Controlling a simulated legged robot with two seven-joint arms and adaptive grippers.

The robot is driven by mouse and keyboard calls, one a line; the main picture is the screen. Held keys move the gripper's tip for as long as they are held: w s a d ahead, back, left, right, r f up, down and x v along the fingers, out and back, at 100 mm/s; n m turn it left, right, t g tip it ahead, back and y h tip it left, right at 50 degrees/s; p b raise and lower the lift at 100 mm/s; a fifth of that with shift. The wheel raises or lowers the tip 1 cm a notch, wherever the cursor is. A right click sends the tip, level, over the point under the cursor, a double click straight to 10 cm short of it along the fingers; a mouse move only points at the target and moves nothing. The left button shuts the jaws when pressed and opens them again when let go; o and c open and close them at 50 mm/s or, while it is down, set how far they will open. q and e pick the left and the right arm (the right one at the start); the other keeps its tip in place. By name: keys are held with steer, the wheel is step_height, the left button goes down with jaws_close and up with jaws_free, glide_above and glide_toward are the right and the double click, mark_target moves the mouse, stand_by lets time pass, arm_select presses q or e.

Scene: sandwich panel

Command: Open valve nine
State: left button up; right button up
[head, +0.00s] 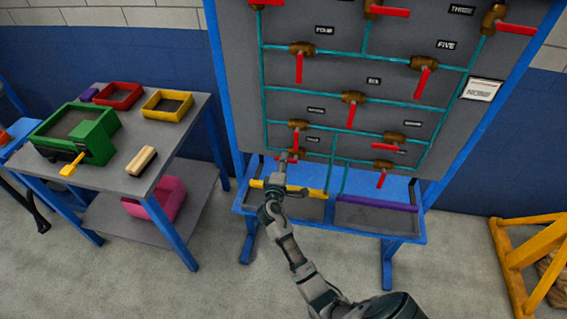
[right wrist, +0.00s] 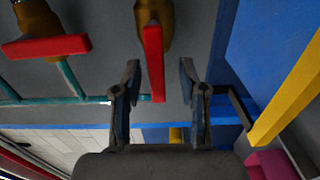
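The upright grey panel (head: 330,75) carries several brass valves with red handles. The small label (head: 313,139) by the lower-left valve is too small to read surely, but its place fits valve nine (head: 293,154). My right gripper (head: 283,163) is in front of this valve and partly hides it. In the right wrist view a red handle (right wrist: 153,60) hangs from a brass body (right wrist: 153,18), ending in line with the gap between the fingers of my right gripper (right wrist: 160,78). The fingers are open, and contact does not show. My left gripper is out of view.
Another valve handle (head: 296,137) hangs just above, and one more low valve (head: 383,165) is to the right. A blue-framed shelf (head: 415,230) with a yellow edge bar (head: 310,192) is below the panel. A side table (head: 170,135) holds bins at left.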

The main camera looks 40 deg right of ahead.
steer(key=v, duration=1.2)
stand_by(0.3)
steer(key=s+a+f+m+g+y+p, duration=0.15)
steer(key=s+a+f+y, duration=0.3)
steer(key=f, duration=0.85)
steer(key=s+a+f+n+g+y+p, duration=0.1)
steer(key=s+a+f+g+y+p, duration=0.25)
steer(key=f, duration=1.05)
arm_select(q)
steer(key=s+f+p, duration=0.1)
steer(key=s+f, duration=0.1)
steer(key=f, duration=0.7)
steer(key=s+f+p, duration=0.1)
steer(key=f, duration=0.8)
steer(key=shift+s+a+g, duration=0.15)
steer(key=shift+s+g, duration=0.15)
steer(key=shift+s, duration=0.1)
arm_select(e)
steer(key=s+a+f+m+g+y, duration=0.1)
steer(key=s+f+y, duration=0.1)
steer(key=s+f, duration=0.3)
steer(key=s+a+f+m+g+y, duration=0.2)
steer(key=s+f, duration=0.3)
steer(key=s, duration=0.8)
steer(key=s+a+f+m+g+y, duration=0.2)
steer(key=s+f, duration=0.3)
steer(key=s, duration=0.4)
steer(key=shift+a, duration=0.2)
